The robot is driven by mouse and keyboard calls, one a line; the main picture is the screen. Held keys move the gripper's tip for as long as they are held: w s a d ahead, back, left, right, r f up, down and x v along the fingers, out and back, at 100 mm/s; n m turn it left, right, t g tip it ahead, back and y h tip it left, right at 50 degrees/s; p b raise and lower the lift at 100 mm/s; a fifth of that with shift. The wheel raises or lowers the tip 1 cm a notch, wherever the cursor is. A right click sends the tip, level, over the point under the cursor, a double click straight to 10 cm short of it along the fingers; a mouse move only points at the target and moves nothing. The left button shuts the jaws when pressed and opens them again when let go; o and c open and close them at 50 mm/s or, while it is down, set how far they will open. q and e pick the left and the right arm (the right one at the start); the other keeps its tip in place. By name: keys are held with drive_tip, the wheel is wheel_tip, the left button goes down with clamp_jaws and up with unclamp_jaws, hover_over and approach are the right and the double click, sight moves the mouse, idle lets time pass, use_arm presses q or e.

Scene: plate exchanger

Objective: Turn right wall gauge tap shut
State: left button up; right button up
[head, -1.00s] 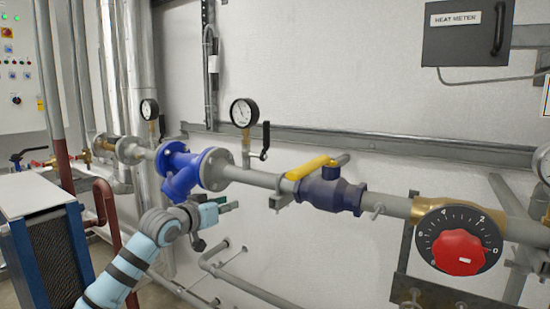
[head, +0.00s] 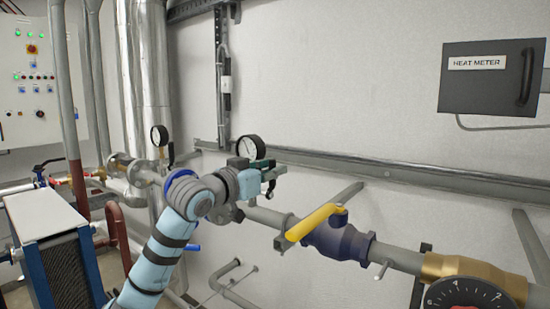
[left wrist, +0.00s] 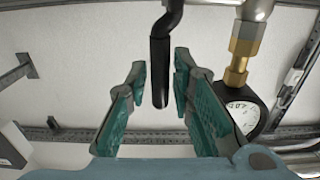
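The right wall gauge (head: 250,148) has a white dial and stands above the pipe; its dial also shows in the left wrist view (left wrist: 243,114), beside a brass fitting (left wrist: 238,62). Its tap has a black lever handle (left wrist: 160,72), seen between my left fingers in the left wrist view. My left gripper (head: 274,176) is just in front of and below this gauge, hiding most of the tap in the head view. The fingers (left wrist: 160,82) are open on both sides of the handle, with a gap visible on each side. My right gripper is not in view.
A yellow-handled valve (head: 315,222) sits on the pipe to the right. The left wall gauge (head: 159,136) with its own black lever is to the left. A wall rail (head: 340,162) runs behind.

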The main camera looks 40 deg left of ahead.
use_arm(q)
drive_tip(key=shift+w, duration=0.4)
drive_tip(key=shift+s, duration=0.25)
clamp_jaws()
drive_tip(key=shift+d, duration=0.1)
